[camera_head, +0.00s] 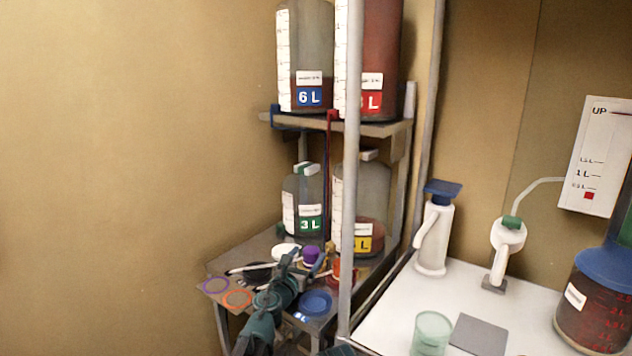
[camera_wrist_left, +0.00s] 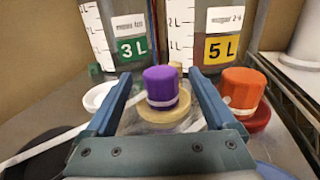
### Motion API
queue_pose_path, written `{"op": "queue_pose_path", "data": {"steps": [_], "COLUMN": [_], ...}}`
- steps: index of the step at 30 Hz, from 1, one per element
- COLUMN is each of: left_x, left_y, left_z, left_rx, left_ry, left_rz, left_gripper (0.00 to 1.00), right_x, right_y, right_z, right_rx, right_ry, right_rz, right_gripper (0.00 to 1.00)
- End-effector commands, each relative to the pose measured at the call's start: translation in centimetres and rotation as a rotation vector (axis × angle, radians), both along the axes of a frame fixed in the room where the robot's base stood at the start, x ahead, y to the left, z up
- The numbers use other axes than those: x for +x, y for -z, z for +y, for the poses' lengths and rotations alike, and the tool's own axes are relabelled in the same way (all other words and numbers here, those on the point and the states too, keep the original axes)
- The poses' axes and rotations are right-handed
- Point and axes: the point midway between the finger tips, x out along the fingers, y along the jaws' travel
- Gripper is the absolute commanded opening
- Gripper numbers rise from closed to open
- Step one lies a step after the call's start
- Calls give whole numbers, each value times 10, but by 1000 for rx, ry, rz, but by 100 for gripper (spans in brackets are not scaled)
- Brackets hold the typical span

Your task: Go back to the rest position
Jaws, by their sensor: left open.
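My left gripper (camera_head: 304,264) reaches in from the bottom over the low grey table (camera_head: 225,262), its jaws open. In the left wrist view, the open fingers (camera_wrist_left: 158,75) frame a purple cap (camera_wrist_left: 161,90) with a pale band, standing on a tan disc (camera_wrist_left: 178,123). The cap (camera_head: 311,252) also shows just past the fingers in the head view. Neither finger visibly touches it; whether it sits between the tips or beyond them I cannot tell. My right gripper is not clearly seen.
The 3 L bottle (camera_wrist_left: 112,30) and 5 L bottle (camera_wrist_left: 222,25) stand close behind the cap. An orange cap (camera_wrist_left: 242,90) is to the right. A vertical grey post (camera_head: 350,180) rises beside the arm. A shelf (camera_head: 385,128) holds larger bottles above.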

Motion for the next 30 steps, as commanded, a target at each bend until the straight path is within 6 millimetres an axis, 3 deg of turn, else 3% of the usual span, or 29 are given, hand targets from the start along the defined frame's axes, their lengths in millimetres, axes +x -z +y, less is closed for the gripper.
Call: {"op": "queue_pose_path", "data": {"steps": [1, 6, 12, 23, 30], "left_x": [14, 42, 57, 55, 29], "left_y": [0, 0, 0, -1, -14], "left_z": [-5, -16, -22, -22, -19], "left_rx": [0, 0, 0, 0, 2], "left_ry": [2, 2, 0, 0, 5], "left_rz": [0, 0, 0, 0, -1], "left_gripper": [90, 90, 90, 90, 90], "right_x": [0, 0, 0, 0, -3], "right_y": [0, 0, 0, -1, -15], "right_z": [0, 0, 0, 0, 10], "right_rx": [0, 0, 0, 0, -2], "right_ry": [0, 0, 0, -1, -39], "right_rz": [0, 0, 0, 0, -8], "right_gripper": [90, 90, 90, 90, 90]}}
